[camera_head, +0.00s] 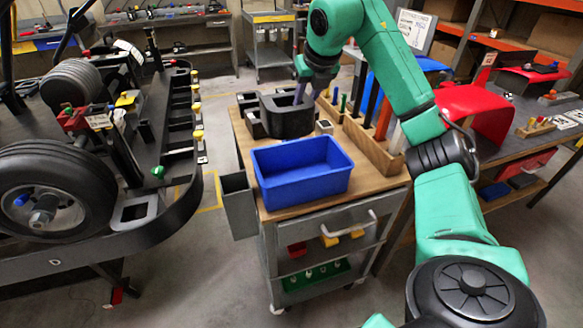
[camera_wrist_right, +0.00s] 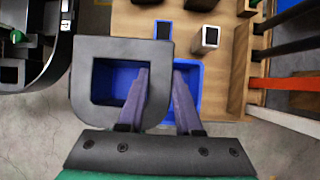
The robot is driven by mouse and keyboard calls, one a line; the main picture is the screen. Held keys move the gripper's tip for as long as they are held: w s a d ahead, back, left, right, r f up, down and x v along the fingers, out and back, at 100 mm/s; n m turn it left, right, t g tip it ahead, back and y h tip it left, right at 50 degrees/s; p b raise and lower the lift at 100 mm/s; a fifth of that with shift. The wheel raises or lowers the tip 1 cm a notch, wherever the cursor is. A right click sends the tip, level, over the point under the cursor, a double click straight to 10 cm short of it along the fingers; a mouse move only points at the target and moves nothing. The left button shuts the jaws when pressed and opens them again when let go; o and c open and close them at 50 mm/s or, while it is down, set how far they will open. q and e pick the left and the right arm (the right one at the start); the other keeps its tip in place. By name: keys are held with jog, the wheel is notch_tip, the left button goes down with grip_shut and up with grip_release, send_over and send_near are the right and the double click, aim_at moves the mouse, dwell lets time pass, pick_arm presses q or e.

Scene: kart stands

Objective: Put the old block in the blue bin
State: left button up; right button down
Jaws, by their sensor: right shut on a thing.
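The old block is a dark grey piece with a rounded side and a rectangular opening (camera_head: 287,120); it shows large in the right wrist view (camera_wrist_right: 92,60). My right gripper (camera_head: 299,98) is shut on one wall of it, with one finger in the opening and the other outside, as the right wrist view (camera_wrist_right: 160,75) shows. The blue bin (camera_head: 288,192) sits on the cart's wooden top and looks empty in the head view. In the right wrist view the bin (camera_wrist_right: 188,95) shows beneath the block and through its opening. My left gripper is out of view.
A small silver-sided block (camera_head: 324,127) and other dark pieces (camera_head: 250,118) are behind the bin. A wooden rack (camera_head: 372,147) with upright bars stands along the cart's right side. A grey holder (camera_head: 238,205) hangs at its left. A kart (camera_head: 150,215) stands to the left.

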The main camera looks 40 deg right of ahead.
aim_at(309, 133)
jog(key=shift+s+f, duration=0.1)
jog(key=shift+f, duration=0.6)
jog(key=f, duration=0.2)
jog(key=s+f+b, duration=0.1)
jog(key=f, duration=0.1)
jog(key=s+a+f+b, duration=0.1)
jog(key=f, duration=0.1)
jog(key=shift+s+f, duration=0.25)
jog(key=shift+f, duration=0.1)
jog(key=f, duration=0.5)
jog(key=w+f, duration=0.1)
jog(key=f, duration=0.1)
jog(key=shift+d+f+b, duration=0.2)
jog(key=shift+f+b, duration=0.1)
jog(key=shift+b, duration=0.1)
notch_tip(309, 133, down, 3)
jog(key=shift+s+a+r, duration=0.1)
jog(key=shift+s+r, duration=0.05)
jog(key=shift+r, duration=0.05)
jog(key=shift+f, duration=0.2)
jog(key=c, duration=0.6)
grip_release()
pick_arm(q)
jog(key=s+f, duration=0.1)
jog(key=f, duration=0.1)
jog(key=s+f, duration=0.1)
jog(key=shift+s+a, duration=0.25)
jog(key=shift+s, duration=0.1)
